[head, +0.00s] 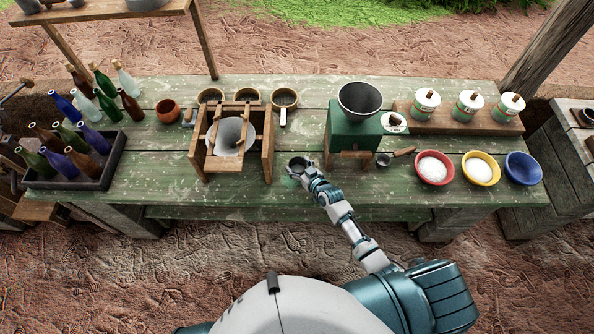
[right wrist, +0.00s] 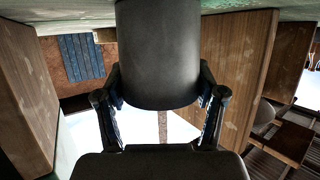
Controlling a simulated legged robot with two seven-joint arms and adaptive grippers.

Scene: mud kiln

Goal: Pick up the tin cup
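The tin cup is a dark grey cylinder (right wrist: 158,55) that fills the upper middle of the right wrist view. In the head view it is the small round cup (head: 297,165) near the table's front edge, right of the wooden frame. My right gripper (head: 305,175) is at the cup from the front. In the right wrist view its two fingers (right wrist: 160,90) lie against the cup's left and right sides, shut on it. The fingertips are partly hidden by the cup. I cannot tell whether the cup is clear of the table. My left gripper is not in view.
The wooden frame with a white cone (head: 231,137) stands left of the cup. A green box with a dark funnel (head: 354,128) stands close right. A small scoop (head: 384,159) and bowls (head: 435,167) lie farther right. A bottle crate (head: 75,184) is far left.

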